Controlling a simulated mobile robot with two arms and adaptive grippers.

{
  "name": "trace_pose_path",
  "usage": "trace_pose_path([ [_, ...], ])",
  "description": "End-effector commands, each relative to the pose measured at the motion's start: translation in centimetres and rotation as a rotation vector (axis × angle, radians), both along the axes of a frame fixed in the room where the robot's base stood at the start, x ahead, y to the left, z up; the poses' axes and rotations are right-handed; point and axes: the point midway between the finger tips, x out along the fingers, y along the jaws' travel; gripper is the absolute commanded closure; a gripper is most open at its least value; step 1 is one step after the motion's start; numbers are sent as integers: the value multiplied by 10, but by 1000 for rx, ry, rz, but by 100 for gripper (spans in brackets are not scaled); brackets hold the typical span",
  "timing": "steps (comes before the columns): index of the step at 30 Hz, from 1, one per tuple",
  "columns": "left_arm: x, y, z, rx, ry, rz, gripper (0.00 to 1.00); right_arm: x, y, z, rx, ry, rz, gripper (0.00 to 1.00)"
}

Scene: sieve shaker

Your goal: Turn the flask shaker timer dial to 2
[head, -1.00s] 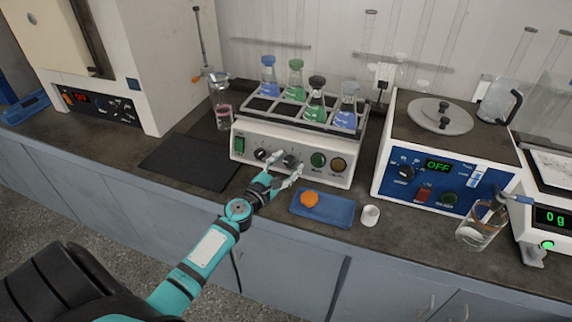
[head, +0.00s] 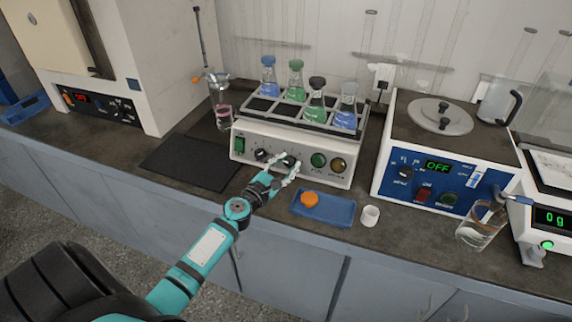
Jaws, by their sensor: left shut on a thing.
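The flask shaker (head: 245,153) stands against the wall with several capped flasks in its top rack. Its front panel has a green switch (head: 239,146), a left black dial (head: 262,154), a second black dial (head: 288,161), a green button and a dark yellow one. My left gripper (head: 286,169) is at the second dial, its fingers on either side of it, and shut on it. The fingers partly cover the dial, and its markings are too small to read. My right gripper is not in view.
A blue tray (head: 338,213) with an orange item (head: 309,199) lies just right of my gripper, with a small white cup (head: 370,215) beside it. A black mat (head: 190,163) lies left of the shaker. A blue-panelled device (head: 400,194) stands to the right.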

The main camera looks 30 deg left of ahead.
Motion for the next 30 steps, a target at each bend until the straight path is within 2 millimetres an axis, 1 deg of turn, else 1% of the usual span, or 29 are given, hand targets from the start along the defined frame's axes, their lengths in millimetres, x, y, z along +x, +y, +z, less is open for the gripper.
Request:
trace_pose_path([
  [5,0,1,2,94,24,-37,100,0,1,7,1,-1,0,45],
  [17,0,2,5,426,105,-163,100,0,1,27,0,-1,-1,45],
  [30,1,3,8,808,198,-308,100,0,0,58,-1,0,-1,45],
])
